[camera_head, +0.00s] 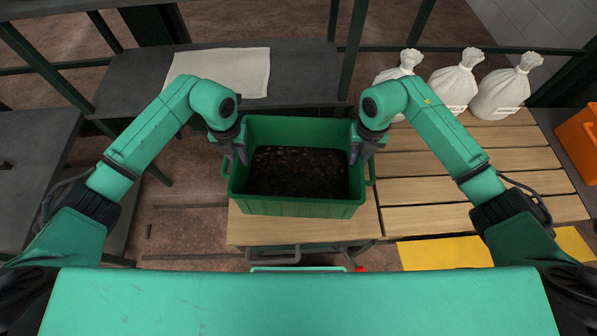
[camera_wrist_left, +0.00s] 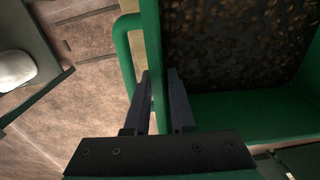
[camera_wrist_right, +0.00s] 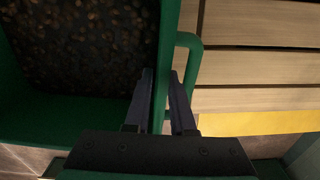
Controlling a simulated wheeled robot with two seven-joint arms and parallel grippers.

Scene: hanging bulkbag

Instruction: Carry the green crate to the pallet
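The green crate (camera_head: 300,208), filled with dark soil-like material, is in the middle of the head view, above a wooden-topped stand (camera_head: 290,232). I cannot tell whether it touches the stand. My left gripper (camera_head: 237,152) is at its left wall, and in the left wrist view its fingers (camera_wrist_left: 160,85) straddle the wall closely beside a side handle (camera_wrist_left: 125,50). My right gripper (camera_head: 359,152) is at the right wall, its fingers (camera_wrist_right: 162,85) likewise on either side of it. The slatted wooden pallet (camera_head: 460,190) lies to the right.
Several tied white sacks (camera_head: 497,92) stand at the back of the pallet. Its front part is bare. A white cloth (camera_head: 225,70) lies on a dark table behind. Dark frame posts (camera_head: 352,45) stand behind. An orange bin (camera_head: 580,140) is far right, a yellow patch (camera_head: 445,252) in front.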

